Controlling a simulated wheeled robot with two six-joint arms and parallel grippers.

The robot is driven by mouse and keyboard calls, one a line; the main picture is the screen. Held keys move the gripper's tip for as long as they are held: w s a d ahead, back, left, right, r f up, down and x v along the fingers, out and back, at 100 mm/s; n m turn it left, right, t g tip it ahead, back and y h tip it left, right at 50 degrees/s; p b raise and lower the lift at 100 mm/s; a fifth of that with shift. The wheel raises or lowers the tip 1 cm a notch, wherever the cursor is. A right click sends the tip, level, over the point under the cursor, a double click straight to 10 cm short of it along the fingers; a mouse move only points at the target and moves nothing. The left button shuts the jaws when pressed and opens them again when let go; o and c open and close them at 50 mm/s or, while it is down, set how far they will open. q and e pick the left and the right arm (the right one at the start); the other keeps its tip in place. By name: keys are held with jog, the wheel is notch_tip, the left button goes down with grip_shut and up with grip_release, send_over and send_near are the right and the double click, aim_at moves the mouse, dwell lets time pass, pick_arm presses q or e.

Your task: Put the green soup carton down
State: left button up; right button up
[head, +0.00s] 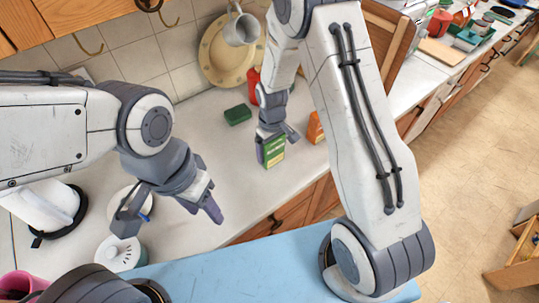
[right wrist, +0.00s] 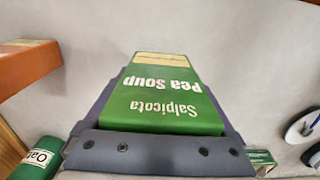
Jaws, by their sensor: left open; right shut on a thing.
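The green soup carton (head: 274,152) is in my right gripper (head: 272,138) at the counter's front part in the head view. My left gripper (head: 168,212) is open and empty over the counter at left, well apart from the carton.
An orange carton (head: 315,127) stands right of the soup carton. A dark green block (head: 237,115) lies behind it to the left, near a red bottle (head: 253,80). A white round-topped container (head: 118,253) stands front left. The counter (head: 215,140) is bare left of the soup carton.

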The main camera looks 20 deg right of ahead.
aim_at(270, 159)
jog(key=shift+a+f, duration=0.2)
jog(key=shift+a, duration=0.05)
notch_tip(270, 159, down, 3)
jog(key=shift+r+p, duration=0.1)
jog(key=shift+p, duration=0.75)
jog(key=shift+f, duration=0.6)
jog(key=shift+f, duration=0.2)
jog(key=o, duration=1.2)
jog(key=shift+r, duration=0.15)
